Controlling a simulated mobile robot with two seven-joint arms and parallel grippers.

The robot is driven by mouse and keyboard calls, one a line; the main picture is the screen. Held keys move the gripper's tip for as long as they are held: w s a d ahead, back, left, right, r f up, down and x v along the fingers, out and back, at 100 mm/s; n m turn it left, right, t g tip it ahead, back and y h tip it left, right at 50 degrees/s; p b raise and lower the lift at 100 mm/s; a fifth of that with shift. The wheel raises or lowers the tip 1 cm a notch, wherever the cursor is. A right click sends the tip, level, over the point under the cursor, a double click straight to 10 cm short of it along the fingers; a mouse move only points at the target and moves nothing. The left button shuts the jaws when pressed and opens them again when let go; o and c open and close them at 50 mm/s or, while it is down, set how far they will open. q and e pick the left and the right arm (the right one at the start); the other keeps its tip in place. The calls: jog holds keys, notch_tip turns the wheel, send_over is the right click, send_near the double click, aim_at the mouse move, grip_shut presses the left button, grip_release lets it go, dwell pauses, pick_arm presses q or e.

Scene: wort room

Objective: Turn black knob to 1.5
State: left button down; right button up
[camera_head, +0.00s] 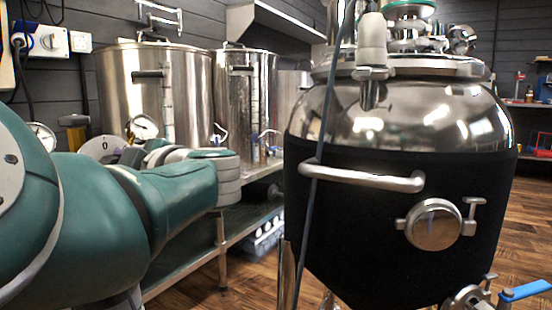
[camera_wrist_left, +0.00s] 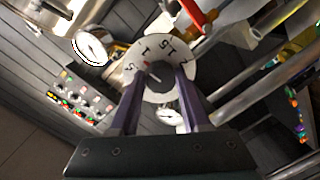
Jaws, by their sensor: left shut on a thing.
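The dial (camera_wrist_left: 143,88) is a white ring with black numbers .5, 1, 1.5 and 2 in the left wrist view. The black knob (camera_wrist_left: 162,76) sits at its centre. My left gripper (camera_wrist_left: 161,80) is shut on the knob, one purple finger on each side. A small red mark lies on the knob's upper left, toward the space between .5 and 1; its exact reading is hard to tell. In the head view a white dial with a 0 (camera_head: 104,145) shows behind my left arm, which hides the knob and fingertips. My right gripper is out of view.
A round gauge (camera_wrist_left: 91,47) and a red handle (camera_wrist_left: 193,12) are near the dial. A panel with several coloured buttons (camera_wrist_left: 80,98) is at the left. Steel kettles (camera_head: 160,90) stand on the bench behind my arm; a black-jacketed tank (camera_head: 350,220) stands at the right.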

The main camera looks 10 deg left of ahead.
pick_arm(q)
jog(key=shift+f+m+g+y+b, duration=0.1)
jog(key=shift+m+g+y+b, duration=0.2)
jog(key=shift+m+b, duration=1.95)
jog(key=shift+f+m+g+y+b, duration=0.1)
jog(key=shift+m+g+y+b, duration=0.3)
jog(key=shift+m, duration=3.45)
jog(key=shift+c, duration=1.9)
grip_release()
jog(key=shift+w+r, duration=0.1)
